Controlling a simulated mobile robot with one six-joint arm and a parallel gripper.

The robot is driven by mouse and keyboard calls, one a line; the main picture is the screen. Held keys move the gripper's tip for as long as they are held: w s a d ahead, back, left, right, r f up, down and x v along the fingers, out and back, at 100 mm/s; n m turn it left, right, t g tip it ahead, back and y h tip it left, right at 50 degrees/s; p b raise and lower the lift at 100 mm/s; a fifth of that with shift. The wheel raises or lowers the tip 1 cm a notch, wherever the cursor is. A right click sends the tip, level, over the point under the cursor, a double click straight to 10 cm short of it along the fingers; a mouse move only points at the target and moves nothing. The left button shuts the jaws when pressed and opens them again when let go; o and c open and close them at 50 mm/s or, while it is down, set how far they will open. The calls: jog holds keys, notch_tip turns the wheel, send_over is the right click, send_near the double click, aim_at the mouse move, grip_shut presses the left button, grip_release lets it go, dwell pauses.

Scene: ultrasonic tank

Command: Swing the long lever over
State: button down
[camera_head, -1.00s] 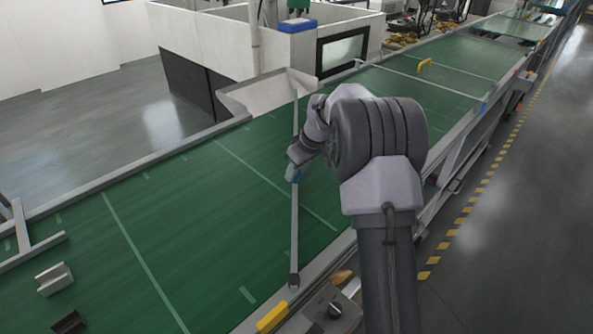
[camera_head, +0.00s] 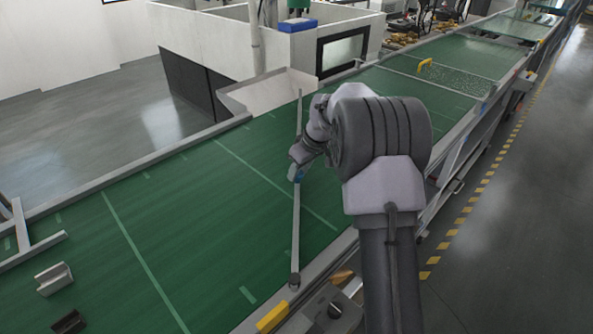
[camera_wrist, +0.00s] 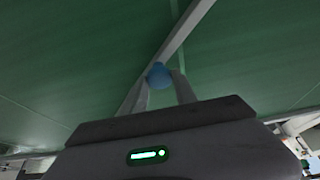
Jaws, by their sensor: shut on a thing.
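The long grey lever (camera_head: 295,238) reaches from a pivot at the near edge of the green belt (camera_head: 180,225) across it toward the metal chute (camera_head: 268,93) at the far side. A blue knob (camera_head: 298,176) stands on the lever partway along. My gripper (camera_head: 297,172) is at the knob, its fingers mostly hidden by my arm in the head view. In the wrist view my gripper (camera_wrist: 163,88) has both fingers on the blue knob (camera_wrist: 159,75), with the lever (camera_wrist: 178,38) running diagonally under it.
A yellow block (camera_head: 272,317) and a box with a black dial (camera_head: 335,309) sit by the pivot. A grey bracket (camera_head: 54,278) and a dark one (camera_head: 69,322) lie on the belt at the lower left. A yellow handle (camera_head: 425,64) stands farther up.

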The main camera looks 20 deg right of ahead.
jog(key=s+d+m, duration=0.1)
jog(key=s+d, duration=0.1)
jog(key=d, duration=0.1)
jog(key=s+d+m+h+b, duration=0.1)
jog(key=s+d, duration=0.1)
jog(key=d, duration=0.1)
jog(key=s+d+m+b, duration=0.1)
jog(key=s+d+m, duration=0.1)
jog(key=s+d, duration=0.1)
jog(key=shift+d+f+h, duration=0.1)
jog(key=shift+d+h, duration=0.2)
jog(key=shift+d, duration=0.05)
jog(key=s+d+m, duration=0.1)
jog(key=s+d, duration=0.1)
jog(key=s, duration=0.1)
jog(key=s+d+m+h+b, duration=0.1)
jog(key=s+d+m, duration=0.1)
jog(key=s, duration=0.1)
jog(key=s+d+m+b, duration=0.1)
jog(key=s+d, duration=0.1)
jog(key=s, duration=0.1)
jog(key=shift+s+h, duration=0.15)
jog(key=shift+h, duration=0.15)
jog(key=shift+s+d+m, duration=0.25)
jog(key=shift+s+m, duration=0.25)
jog(key=shift+s, duration=0.05)
